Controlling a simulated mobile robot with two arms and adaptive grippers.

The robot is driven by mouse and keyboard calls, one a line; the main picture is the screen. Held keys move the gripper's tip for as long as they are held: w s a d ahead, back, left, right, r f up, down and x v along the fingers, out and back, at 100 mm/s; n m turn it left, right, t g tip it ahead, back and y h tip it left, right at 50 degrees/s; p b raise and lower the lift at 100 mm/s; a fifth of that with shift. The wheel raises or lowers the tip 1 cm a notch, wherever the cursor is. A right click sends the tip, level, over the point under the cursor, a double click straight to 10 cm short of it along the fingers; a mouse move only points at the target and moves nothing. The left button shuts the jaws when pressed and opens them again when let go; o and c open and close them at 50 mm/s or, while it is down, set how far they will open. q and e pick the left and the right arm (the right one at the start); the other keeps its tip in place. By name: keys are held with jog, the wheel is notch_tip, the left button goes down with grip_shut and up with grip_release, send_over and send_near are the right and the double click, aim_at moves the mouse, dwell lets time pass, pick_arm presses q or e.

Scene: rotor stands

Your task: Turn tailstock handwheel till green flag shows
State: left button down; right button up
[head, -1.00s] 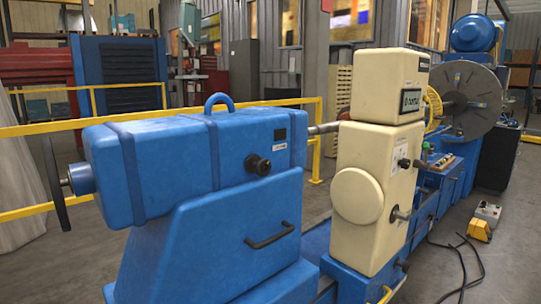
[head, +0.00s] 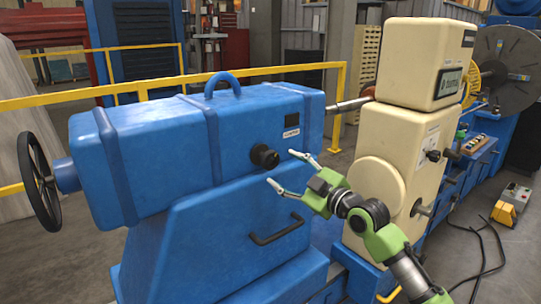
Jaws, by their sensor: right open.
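The blue tailstock (head: 165,165) fills the left and middle of the head view. Its black spoked handwheel (head: 46,180) stands upright at the tailstock's far left end. I see no green flag; a small dark square (head: 294,126) shows on the upper right of the tailstock's side, above a white label. My right gripper (head: 280,168) is in front of the tailstock's right side, open and empty, fingers pointing left. It is right of a black knob (head: 264,156) and far from the handwheel. My left gripper is not in view.
A black bar handle (head: 278,232) is on the tailstock's lower housing. A cream machine column (head: 400,150) with knobs stands just right of my right gripper. A yellow railing (head: 250,72) runs behind. Cables and a yellow pedal box (head: 503,213) lie on the floor at right.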

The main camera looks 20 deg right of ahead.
aim_at(272, 162)
jog(key=p+x, duration=0.1)
jog(key=x, duration=0.5)
jog(key=shift+w+p, duration=0.35)
jog(key=shift+w, duration=0.1)
jog(key=shift+w+a+f, duration=0.1)
jog(key=shift+w, duration=0.25)
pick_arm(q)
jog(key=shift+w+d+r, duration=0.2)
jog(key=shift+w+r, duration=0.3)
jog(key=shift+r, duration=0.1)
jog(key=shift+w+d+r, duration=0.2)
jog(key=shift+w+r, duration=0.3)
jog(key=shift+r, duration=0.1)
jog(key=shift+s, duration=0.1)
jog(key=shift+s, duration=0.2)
pick_arm(e)
jog(key=c, duration=1.1)
